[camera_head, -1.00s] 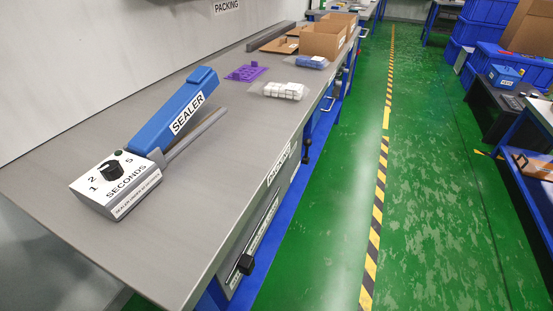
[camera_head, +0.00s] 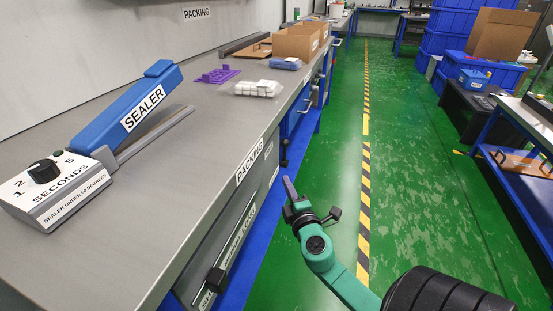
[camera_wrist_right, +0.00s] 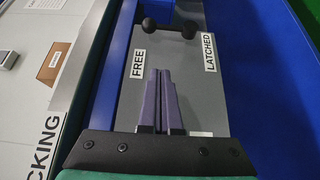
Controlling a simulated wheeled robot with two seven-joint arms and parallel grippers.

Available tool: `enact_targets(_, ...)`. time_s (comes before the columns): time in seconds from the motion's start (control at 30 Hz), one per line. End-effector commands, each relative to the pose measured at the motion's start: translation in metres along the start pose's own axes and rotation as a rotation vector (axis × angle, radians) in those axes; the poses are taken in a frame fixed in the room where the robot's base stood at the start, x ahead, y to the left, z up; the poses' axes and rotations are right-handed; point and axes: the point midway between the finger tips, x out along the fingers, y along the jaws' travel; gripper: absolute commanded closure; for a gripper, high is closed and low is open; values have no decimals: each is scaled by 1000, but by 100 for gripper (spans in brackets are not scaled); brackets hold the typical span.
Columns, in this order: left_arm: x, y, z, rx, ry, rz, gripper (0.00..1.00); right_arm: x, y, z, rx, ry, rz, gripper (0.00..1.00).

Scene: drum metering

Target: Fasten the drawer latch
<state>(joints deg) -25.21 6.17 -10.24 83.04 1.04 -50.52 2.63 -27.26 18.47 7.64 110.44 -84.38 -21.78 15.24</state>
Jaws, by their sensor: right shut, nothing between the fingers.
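In the right wrist view a grey panel (camera_wrist_right: 205,105) bears a FREE label (camera_wrist_right: 139,61) on the left and a LATCHED label (camera_wrist_right: 209,53) on the right. A black latch handle with a round knob (camera_wrist_right: 187,32) lies across the panel's top, above and between the labels. My right gripper (camera_wrist_right: 160,72) is shut and empty, its purple fingers together, their tips below the handle in the picture and apart from it. In the head view my right gripper (camera_head: 289,183) is in front of the bench's front side. My left gripper is not in view.
The grey packing bench (camera_head: 170,230) runs along the left, with a blue sealer (camera_head: 140,105) on top. A black knob (camera_head: 216,278) sticks out from its front at the near end. Green floor (camera_head: 420,200) is clear right of the arm. Blue crates (camera_head: 450,30) stand at far right.

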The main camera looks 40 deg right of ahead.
Motion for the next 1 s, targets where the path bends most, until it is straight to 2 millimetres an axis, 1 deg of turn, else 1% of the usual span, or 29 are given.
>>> enact_targets(0.13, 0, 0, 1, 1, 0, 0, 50, 5, 0, 0, 1, 0, 0, 100)
enact_targets(0.23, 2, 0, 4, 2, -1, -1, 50, 17, 2, 0, 2, 0, 0, 100)
enact_targets(0.4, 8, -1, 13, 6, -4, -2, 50, 53, 2, 0, 1, -1, 1, 100)
enact_targets(0.63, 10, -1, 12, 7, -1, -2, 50, 104, 0, 0, 2, 0, 0, 100)
enact_targets(0.7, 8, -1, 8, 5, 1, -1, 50, 112, -2, 12, -2, -2, -1, 100)
enact_targets(0.83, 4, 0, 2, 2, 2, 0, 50, 124, -3, 24, -1, 0, -2, 100)
enact_targets(1.0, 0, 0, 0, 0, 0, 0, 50, 129, -1, 28, 1, 0, -2, 100)
